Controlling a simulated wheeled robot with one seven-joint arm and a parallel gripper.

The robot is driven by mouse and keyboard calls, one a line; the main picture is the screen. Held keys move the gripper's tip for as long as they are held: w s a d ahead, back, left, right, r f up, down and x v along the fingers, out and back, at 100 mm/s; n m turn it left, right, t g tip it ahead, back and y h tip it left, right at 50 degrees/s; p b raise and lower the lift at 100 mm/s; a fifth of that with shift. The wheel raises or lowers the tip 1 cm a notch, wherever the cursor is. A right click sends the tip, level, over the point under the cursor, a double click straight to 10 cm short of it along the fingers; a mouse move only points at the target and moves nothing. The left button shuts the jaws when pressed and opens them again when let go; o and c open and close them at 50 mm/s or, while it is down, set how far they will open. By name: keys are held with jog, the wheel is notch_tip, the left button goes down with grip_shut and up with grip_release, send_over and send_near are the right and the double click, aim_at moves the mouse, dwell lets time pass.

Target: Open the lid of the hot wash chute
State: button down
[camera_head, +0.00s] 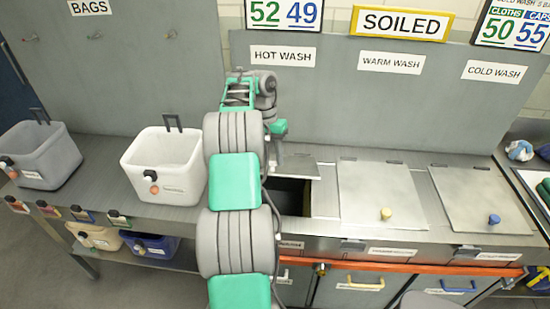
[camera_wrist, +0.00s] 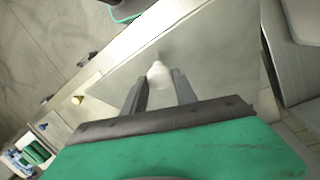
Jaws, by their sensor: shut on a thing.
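The hot wash lid (camera_head: 300,167) is tilted up at its front, under the HOT WASH sign (camera_head: 283,55). A dark chute opening (camera_head: 292,196) shows below it. My arm covers the left part of both. In the wrist view the lid (camera_wrist: 210,55) is a grey metal plate with a white knob (camera_wrist: 158,72). My gripper (camera_wrist: 159,88) is shut on this knob, one finger on each side. In the head view the fingertips are mostly hidden behind my arm and hand.
The warm wash lid (camera_head: 380,190) with a yellow knob and the cold wash lid (camera_head: 482,197) with a blue knob lie flat to the right. A white bin (camera_head: 163,168) and a grey bin (camera_head: 40,155) stand on the counter to the left. A grey panel (camera_head: 330,100) rises behind.

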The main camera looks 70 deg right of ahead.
jog(key=shift+s, duration=0.1)
jog(key=c, duration=1.2)
grip_release()
jog(key=shift+o, duration=1)
